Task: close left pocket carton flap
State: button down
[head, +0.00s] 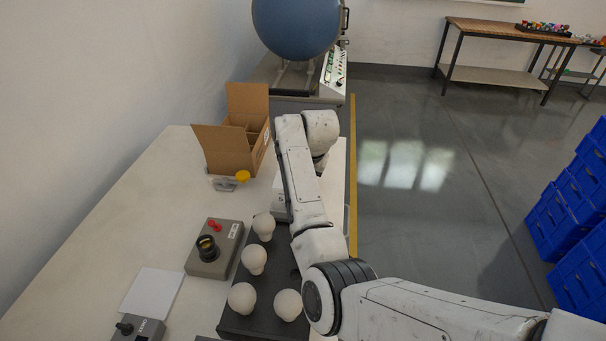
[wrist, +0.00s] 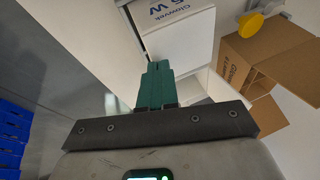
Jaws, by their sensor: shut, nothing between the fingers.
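My gripper (wrist: 157,68) shows in the wrist view with its two green fingers together and nothing between them. Its tips are close to a white carton (wrist: 182,28) with blue print; I cannot tell whether they touch. Pale panels lie below and right of that carton, and I cannot tell which is a flap. In the head view my arm hides the fingers and most of the white carton (head: 280,194). A brown cardboard carton (head: 233,161) stands at the table's far end with flaps raised and inner dividers showing. It also shows in the wrist view (wrist: 262,62), at right.
A black tray (head: 241,325) holds several white bulbs. A grey socket box (head: 207,266) stands left of it. A yellow-knobbed latch (head: 242,177) sits before the brown carton. The white tabletop (head: 150,215) is clear at left. Blue crates (head: 575,215) stand at far right.

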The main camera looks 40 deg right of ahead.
jog(key=shift+w+a+r, duration=0.25)
jog(key=shift+w+a, duration=0.05)
jog(key=shift+w, duration=0.1)
jog(key=shift+r+p, duration=0.3)
jog(key=shift+p, duration=0.1)
notch_tip(320, 180, up, 4)
jog(key=p, duration=0.4)
jog(key=shift+r, duration=0.2)
jog(key=s+r+b, duration=0.2)
jog(key=s+r, duration=0.3)
jog(key=r, duration=0.2)
jog(key=shift+s+d+r, duration=0.15)
jog(key=shift+r, duration=0.05)
jog(key=s+a+f+n+g, duration=0.1)
jog(key=s+a+f+n, duration=0.2)
jog(key=s+f, duration=0.6)
jog(key=s+a+f+n+g, duration=0.1)
jog(key=s+a+f+n, duration=0.3)
jog(key=s, duration=0.8)
jog(key=s+a+f+n+g, duration=0.1)
jog(key=s+a+f+n, duration=0.3)
jog(key=s+a+f, duration=0.4)
jog(key=s+a, duration=0.3)
jog(key=s, duration=0.2)
jog(key=shift+s+a+f+y, duration=0.15)
jog(key=shift+a+f+y, duration=0.1)
jog(key=shift+y, duration=0.15)
